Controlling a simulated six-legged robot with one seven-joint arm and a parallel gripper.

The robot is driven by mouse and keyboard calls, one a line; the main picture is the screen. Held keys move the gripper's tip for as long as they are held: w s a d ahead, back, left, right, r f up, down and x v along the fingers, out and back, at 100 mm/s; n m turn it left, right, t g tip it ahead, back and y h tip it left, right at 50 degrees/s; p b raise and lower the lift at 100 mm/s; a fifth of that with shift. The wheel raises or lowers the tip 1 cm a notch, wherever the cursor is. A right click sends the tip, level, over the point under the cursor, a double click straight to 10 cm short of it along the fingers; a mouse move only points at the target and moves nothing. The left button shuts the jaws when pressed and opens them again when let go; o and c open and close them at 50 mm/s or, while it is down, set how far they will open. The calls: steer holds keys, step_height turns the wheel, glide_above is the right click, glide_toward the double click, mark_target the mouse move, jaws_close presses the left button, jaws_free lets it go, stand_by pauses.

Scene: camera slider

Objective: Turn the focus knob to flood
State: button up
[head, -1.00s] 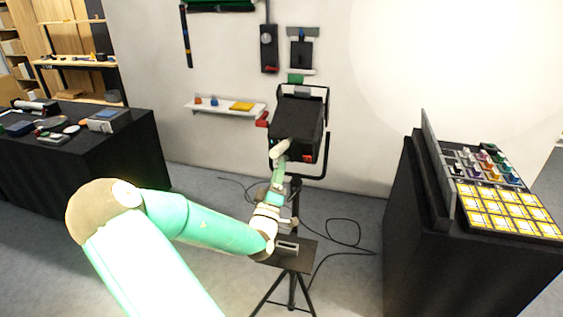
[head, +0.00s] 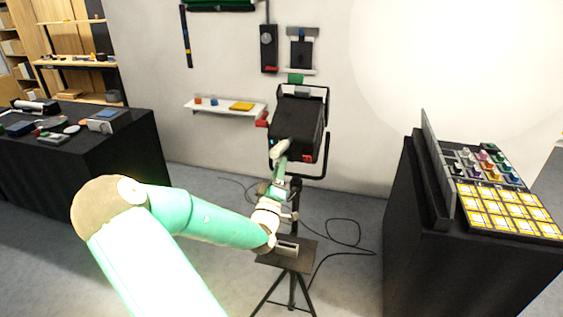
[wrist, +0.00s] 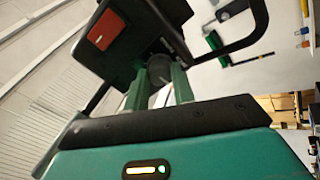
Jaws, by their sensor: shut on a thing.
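The black lamp (head: 297,118) hangs in a yoke on a stand in the head view, with a red switch (head: 308,158) low on its back. The switch also shows in the wrist view (wrist: 103,30). My gripper (head: 280,148) is at the lamp's lower back, left of the switch. In the wrist view its two green fingers (wrist: 160,88) are closed around a dark round focus knob (wrist: 159,72), one finger on each side. In the head view my gripper hides the knob. No knob marking is readable.
The lamp's stand carries a small dark plate (head: 300,256) below my wrist. A black cable (head: 342,233) lies on the floor. A black console cabinet (head: 405,240) stands right, a black table (head: 135,150) left. A white wall shelf (head: 225,111) is behind. A pale light circle lies on the wall.

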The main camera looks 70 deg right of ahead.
steer(key=m, duration=0.3)
steer(key=shift+m, duration=0.3)
steer(key=m, duration=0.3)
steer(key=shift+m, duration=0.4)
steer(key=m, duration=0.4)
steer(key=shift+f, duration=0.1)
